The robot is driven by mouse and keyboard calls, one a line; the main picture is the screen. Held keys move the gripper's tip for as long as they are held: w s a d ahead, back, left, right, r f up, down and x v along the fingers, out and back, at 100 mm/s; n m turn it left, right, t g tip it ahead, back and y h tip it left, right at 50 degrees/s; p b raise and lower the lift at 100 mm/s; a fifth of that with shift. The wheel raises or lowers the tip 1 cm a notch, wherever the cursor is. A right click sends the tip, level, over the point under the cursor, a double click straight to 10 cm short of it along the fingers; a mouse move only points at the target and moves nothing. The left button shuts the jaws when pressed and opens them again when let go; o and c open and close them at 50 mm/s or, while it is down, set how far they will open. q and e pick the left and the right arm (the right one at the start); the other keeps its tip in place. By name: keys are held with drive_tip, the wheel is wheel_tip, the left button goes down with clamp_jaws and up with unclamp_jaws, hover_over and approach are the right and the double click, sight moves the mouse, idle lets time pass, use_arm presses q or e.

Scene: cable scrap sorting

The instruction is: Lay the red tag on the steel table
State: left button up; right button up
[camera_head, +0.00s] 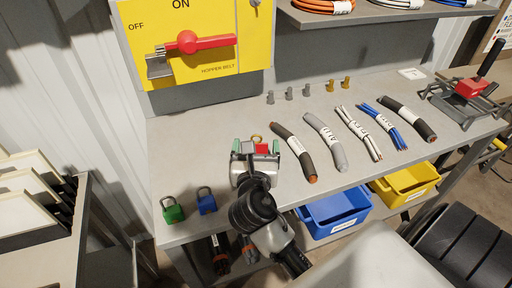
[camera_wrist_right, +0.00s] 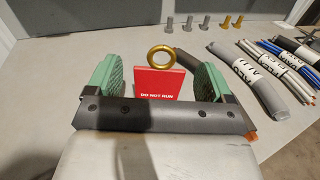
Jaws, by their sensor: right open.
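The red tag (camera_wrist_right: 158,84), lettered "DO NOT RUN", has a brass ring (camera_wrist_right: 161,58) at its far end. It lies on or just above the grey steel table (camera_head: 210,128); I cannot tell which. My right gripper (camera_wrist_right: 152,82) is open, with one green-padded finger on each side of the tag and a small gap at each. Its own body hides the tag's near edge. In the head view the tag (camera_head: 261,148) shows as a small red patch between the fingers of the right gripper (camera_head: 256,147). My left gripper is not in view.
A black cable (camera_head: 295,152) lies close right of the gripper, with several more cable pieces beyond. Green (camera_head: 173,209) and blue (camera_head: 206,200) padlocks are at the table's front left. The yellow switch panel (camera_head: 190,42) with its red handle stands behind. Bare table lies left of the gripper.

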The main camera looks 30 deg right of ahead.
drive_tip(key=shift+s+a+r, duration=0.1)
drive_tip(key=shift+s, duration=0.05)
drive_tip(key=v, duration=1.1)
drive_tip(key=shift+s+a+b, duration=0.15)
drive_tip(key=shift+s+b, duration=0.15)
drive_tip(key=shift+b, duration=0.15)
